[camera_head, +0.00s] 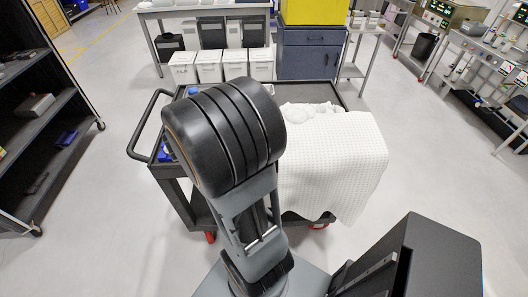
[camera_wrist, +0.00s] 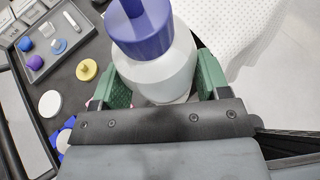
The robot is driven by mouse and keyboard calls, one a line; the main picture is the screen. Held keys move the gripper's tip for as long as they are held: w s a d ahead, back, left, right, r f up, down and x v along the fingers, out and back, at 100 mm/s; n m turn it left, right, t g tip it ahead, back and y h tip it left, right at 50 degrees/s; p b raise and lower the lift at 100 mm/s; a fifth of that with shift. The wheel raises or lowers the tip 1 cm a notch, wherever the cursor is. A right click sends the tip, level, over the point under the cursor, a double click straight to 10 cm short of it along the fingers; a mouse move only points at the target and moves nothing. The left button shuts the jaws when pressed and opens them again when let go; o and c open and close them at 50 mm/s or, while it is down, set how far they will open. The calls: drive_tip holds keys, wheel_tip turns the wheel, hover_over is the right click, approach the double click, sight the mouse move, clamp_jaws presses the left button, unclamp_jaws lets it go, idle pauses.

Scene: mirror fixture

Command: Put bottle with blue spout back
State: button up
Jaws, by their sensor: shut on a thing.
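A white bottle (camera_wrist: 155,75) with a blue-violet top (camera_wrist: 142,30) fills the middle of the wrist view. My gripper (camera_wrist: 163,82) has its green fingers on both sides of the bottle and is shut on its body. The top of the spout runs out of the picture. In the head view my own arm covers the gripper and the bottle. I cannot tell whether the bottle's base touches the surface below.
A black cart (camera_head: 140,134) stands in front of me, with a white waffle cloth (camera_head: 335,160) over its right side. The wrist view shows a grey tray (camera_wrist: 38,72) with small items, a yellow round piece (camera_wrist: 87,69) and a white disc (camera_wrist: 50,103) on the left.

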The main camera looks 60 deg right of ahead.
drive_tip(key=s+d+m+g+y+b, duration=0.1)
drive_tip(key=s+d+m+g, duration=0.2)
drive_tip(key=s, duration=0.4)
drive_tip(key=w+d+f+p, duration=0.1)
drive_tip(key=w+d+f, duration=0.4)
drive_tip(key=d+f, duration=0.7)
drive_tip(key=shift+d, duration=0.3)
drive_tip(key=shift+w, duration=0.1)
drive_tip(key=shift+f, duration=0.15)
drive_tip(key=o, duration=0.7)
